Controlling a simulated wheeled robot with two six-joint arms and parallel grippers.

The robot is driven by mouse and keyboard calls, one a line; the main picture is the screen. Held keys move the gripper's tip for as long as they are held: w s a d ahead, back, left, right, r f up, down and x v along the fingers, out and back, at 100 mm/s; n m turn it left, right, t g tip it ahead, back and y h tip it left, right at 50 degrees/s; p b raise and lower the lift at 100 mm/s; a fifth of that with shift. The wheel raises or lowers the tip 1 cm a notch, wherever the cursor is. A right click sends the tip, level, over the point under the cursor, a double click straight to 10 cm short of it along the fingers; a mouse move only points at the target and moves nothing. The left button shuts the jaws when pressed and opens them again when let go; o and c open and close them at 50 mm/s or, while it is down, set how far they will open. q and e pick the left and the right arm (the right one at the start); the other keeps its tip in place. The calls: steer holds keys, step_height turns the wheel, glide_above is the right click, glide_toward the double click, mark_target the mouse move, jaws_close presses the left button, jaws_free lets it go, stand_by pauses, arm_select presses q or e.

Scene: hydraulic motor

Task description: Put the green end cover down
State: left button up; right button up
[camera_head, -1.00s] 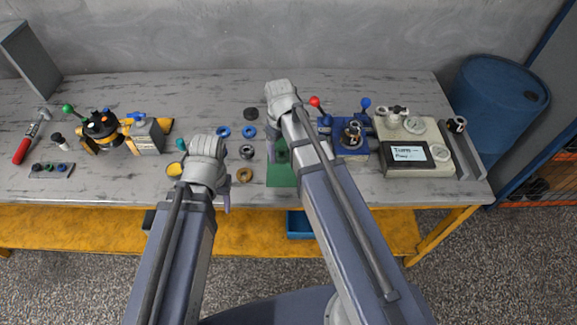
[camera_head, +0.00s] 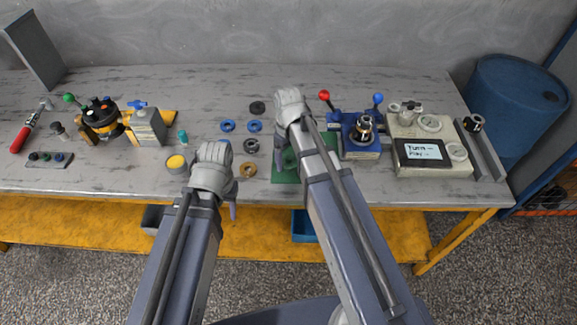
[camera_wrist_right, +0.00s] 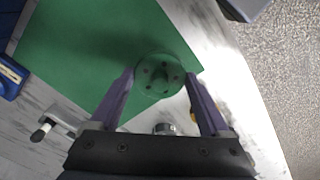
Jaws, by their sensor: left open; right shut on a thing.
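The green end cover (camera_wrist_right: 160,75) is a round flanged disc with a central boss and small holes. In the right wrist view it sits between the fingertips of my right gripper (camera_wrist_right: 160,82), which is shut on it. It is over the green mat (camera_wrist_right: 85,45); I cannot tell whether it touches the mat. In the head view the mat (camera_head: 285,177) is partly hidden by my right arm, and my right gripper (camera_head: 284,155) is over it. My left gripper (camera_head: 229,203) is open and empty near the table's front edge.
Blue rings (camera_head: 228,126), a dark ring (camera_head: 251,146) and a brass ring (camera_head: 248,170) lie left of the mat. A blue fixture (camera_head: 360,145) and a beige test box (camera_head: 435,165) stand right. An orange-black motor assembly (camera_head: 103,122) stands left.

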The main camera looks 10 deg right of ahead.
mark_target(289, 161)
step_height(289, 161, down, 3)
steer(key=shift+f+b, duration=0.1)
steer(key=shift+b, duration=1.1)
steer(key=o, duration=1.6)
steer(key=shift+c, duration=0.2)
step_height(289, 161, up, 12)
steer(key=p, duration=1.2)
steer(key=shift+r, duration=0.2)
steer(key=s+a+m, duration=0.1)
steer(key=s+a, duration=0.3)
steer(key=s, duration=0.3)
steer(key=s+a+m+h, duration=0.1)
steer(key=s+a, duration=0.4)
steer(key=s, duration=0.1)
steer(key=shift+s+a, duration=0.25)
steer(key=shift+s, duration=0.1)
